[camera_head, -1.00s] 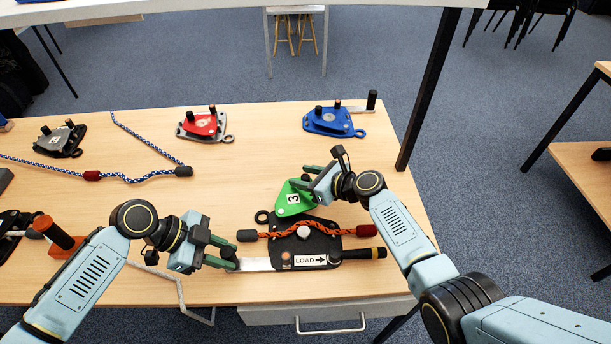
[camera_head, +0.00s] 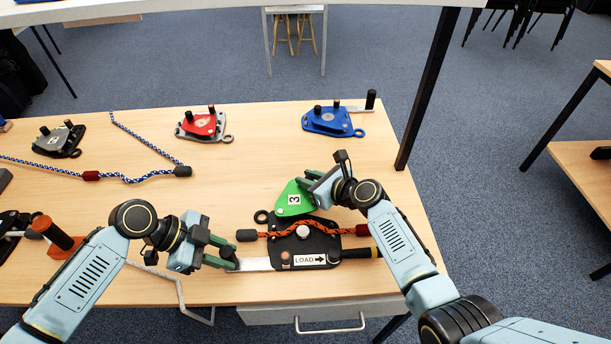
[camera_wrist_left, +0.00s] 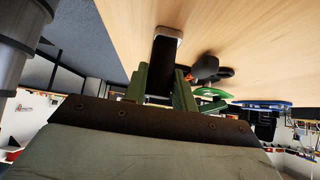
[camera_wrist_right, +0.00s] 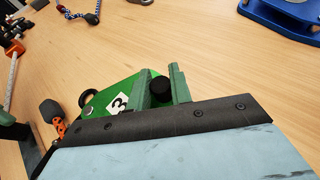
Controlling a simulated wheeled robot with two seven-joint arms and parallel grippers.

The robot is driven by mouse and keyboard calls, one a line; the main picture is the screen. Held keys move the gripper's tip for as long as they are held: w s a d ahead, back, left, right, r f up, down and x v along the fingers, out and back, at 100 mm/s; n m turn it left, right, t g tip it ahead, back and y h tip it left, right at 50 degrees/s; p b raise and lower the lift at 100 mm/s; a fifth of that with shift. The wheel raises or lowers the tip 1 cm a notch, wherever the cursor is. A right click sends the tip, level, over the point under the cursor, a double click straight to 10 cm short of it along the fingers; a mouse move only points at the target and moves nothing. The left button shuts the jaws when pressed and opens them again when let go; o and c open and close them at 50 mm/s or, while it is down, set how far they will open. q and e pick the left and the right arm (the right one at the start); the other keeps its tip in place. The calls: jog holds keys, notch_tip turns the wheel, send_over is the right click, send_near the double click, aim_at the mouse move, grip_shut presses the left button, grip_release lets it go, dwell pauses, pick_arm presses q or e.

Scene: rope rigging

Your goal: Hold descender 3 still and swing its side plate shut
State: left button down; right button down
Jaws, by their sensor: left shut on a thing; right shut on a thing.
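Descender 3 has a black base plate (camera_head: 318,243) with a "LOAD" arrow label, lying near the table's front edge. Its green side plate (camera_head: 291,203), marked 3, is swung out to the far side, so the rope channel is uncovered. An orange rope (camera_head: 277,234) crosses the base plate. My right gripper (camera_head: 308,181) is shut on the black peg of the side plate; the right wrist view shows this peg (camera_wrist_right: 160,89) between the fingers. My left gripper (camera_head: 233,261) is shut on a dark post (camera_wrist_left: 162,68) at the left end of the descender's metal bar (camera_head: 256,264).
A red descender (camera_head: 203,125), a blue descender (camera_head: 334,121) and a grey one (camera_head: 60,139) stand along the back. A blue-white rope (camera_head: 130,177) lies at left. The table's middle is clear.

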jog(key=shift+s+d+m+t+h, duration=0.4)
jog(key=shift+s+m+t+h, duration=0.15)
jog(key=shift+m+h, duration=0.2)
jog(key=shift+s+d+m+t+h, duration=0.4)
jog(key=shift+s+m+h, duration=0.2)
jog(key=shift+m+h, duration=0.2)
jog(key=shift+s+d+m+t+h, duration=0.35)
jog(key=shift+s+m+t+h, duration=0.25)
jog(key=shift+m+h, duration=0.15)
jog(key=c, duration=1.3)
grip_release()
jog(key=shift+d, duration=0.1)
jog(key=shift+o, duration=0.2)
jog(key=shift+s+d+r, duration=0.2)
jog(key=shift+s+r, duration=0.05)
jog(key=shift+s, duration=0.3)
jog(key=s+d, duration=0.1)
jog(key=s, duration=0.2)
jog(key=s+d, duration=0.1)
jog(key=s, duration=0.3)
jog(key=s+d, duration=0.2)
jog(key=s, duration=0.2)
jog(key=shift+s+d, duration=0.1)
